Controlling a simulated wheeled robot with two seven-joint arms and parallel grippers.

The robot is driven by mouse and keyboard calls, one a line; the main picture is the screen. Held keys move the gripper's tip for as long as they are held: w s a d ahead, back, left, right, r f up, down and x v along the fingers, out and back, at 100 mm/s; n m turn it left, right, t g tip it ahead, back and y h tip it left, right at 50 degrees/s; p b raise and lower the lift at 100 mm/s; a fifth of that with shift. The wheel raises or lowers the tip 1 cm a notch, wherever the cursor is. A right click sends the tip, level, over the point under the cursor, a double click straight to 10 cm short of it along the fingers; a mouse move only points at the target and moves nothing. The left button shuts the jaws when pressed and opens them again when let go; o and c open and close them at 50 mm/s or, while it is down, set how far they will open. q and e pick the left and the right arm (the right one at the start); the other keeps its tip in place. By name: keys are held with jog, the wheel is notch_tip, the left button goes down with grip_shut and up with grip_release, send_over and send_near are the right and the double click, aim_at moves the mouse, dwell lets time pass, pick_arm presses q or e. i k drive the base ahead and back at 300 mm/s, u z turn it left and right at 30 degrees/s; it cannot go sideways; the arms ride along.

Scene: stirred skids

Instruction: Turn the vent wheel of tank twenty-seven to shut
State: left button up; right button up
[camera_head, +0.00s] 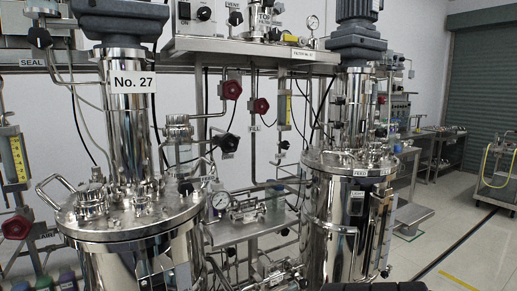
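Tank twenty-seven (130,236) is the steel vessel at the left, with a "No. 27" plate (133,82) on its column. Several handwheels are near it. A red wheel (232,89) is on the piping right of the column, with a black wheel (229,143) below it. Another black wheel (39,37) is at upper left near a "SEAL" label (33,62). A red wheel (16,227) is at the left edge near an "AIR" label. A small label at the top (233,4) seems to read "VENT", above a black knob (235,18). I cannot tell any wheel's turn position.
A second steel tank (338,215) stands to the right, with another red wheel (261,105) between the tanks. A gauge and pipe shelf (250,232) fills the gap below. Benches (440,133) and a trolley (499,190) are farther right.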

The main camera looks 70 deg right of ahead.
aim_at(228, 138)
jog(key=k, duration=0.4)
jog(key=z, duration=0.95)
